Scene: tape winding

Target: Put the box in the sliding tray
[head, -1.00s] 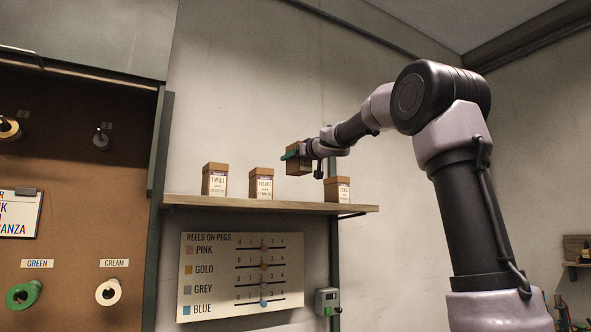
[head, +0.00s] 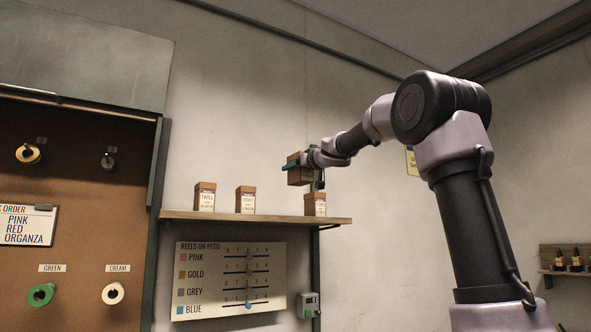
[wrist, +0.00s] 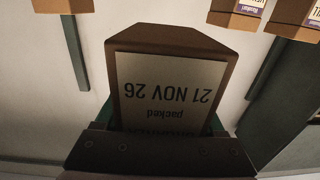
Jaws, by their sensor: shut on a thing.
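My gripper (head: 291,167) is shut on a brown box (head: 299,175) and holds it in the air above the right end of the wall shelf. In the wrist view the held box (wrist: 170,85) fills the middle, between the green fingers, and its pale label reads "packed 21 NOV 26" upside down. The sliding tray is not seen in these views.
A wooden shelf (head: 270,219) carries three similar boxes: one at left (head: 204,197), one in the middle (head: 245,200) and one at right (head: 315,204), just below my gripper. A reel chart (head: 230,280) hangs underneath. A pegboard (head: 80,230) with reels stands at left.

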